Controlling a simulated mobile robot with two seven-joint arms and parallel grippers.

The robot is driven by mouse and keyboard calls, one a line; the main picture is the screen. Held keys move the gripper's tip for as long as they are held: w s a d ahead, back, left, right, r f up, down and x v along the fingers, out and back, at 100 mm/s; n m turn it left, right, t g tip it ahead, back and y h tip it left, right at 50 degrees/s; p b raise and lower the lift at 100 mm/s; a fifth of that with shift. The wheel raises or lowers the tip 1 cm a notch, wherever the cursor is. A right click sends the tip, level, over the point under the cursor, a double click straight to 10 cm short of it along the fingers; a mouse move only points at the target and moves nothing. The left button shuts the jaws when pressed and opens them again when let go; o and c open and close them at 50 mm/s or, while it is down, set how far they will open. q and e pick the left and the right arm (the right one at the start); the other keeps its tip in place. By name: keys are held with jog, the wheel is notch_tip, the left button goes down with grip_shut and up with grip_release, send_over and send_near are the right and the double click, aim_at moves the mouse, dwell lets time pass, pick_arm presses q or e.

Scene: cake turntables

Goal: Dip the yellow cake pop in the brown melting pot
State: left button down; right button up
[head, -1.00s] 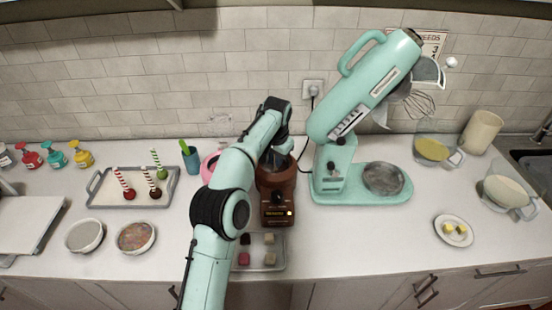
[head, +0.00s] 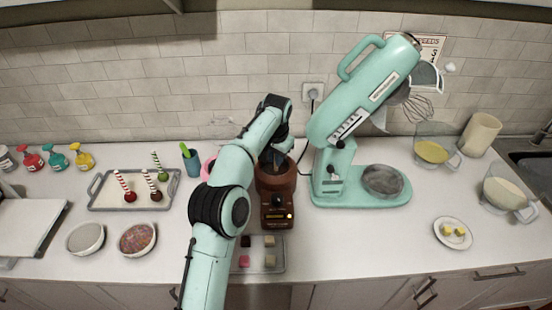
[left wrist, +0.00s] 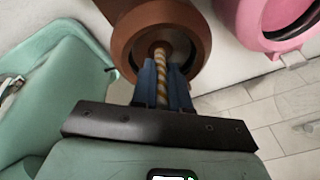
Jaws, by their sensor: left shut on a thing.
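The brown melting pot (head: 277,208) stands on the counter in the middle of the head view, with a lit display on its front. My left gripper (head: 277,154) is over the pot's opening, at the end of the arm that reaches in from below. In the left wrist view its blue fingers (left wrist: 163,85) are shut on a gold-and-white striped stick (left wrist: 161,72). The stick points into the round opening of the brown pot (left wrist: 190,25). The cake pop's ball cannot be made out, so its colour and depth are unclear. My right gripper is not in view.
A pink melting pot (left wrist: 262,25) stands beside the brown one. A mint stand mixer (head: 325,185) is close on the right. A small tray (head: 280,268) of coated squares lies in front. A tray (head: 101,203) with several dipped cake pops is at left, near two bowls (head: 86,238).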

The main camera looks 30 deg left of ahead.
pick_arm(q)
jog(key=shift+r+p, duration=0.45)
jog(key=shift+r, duration=1.75)
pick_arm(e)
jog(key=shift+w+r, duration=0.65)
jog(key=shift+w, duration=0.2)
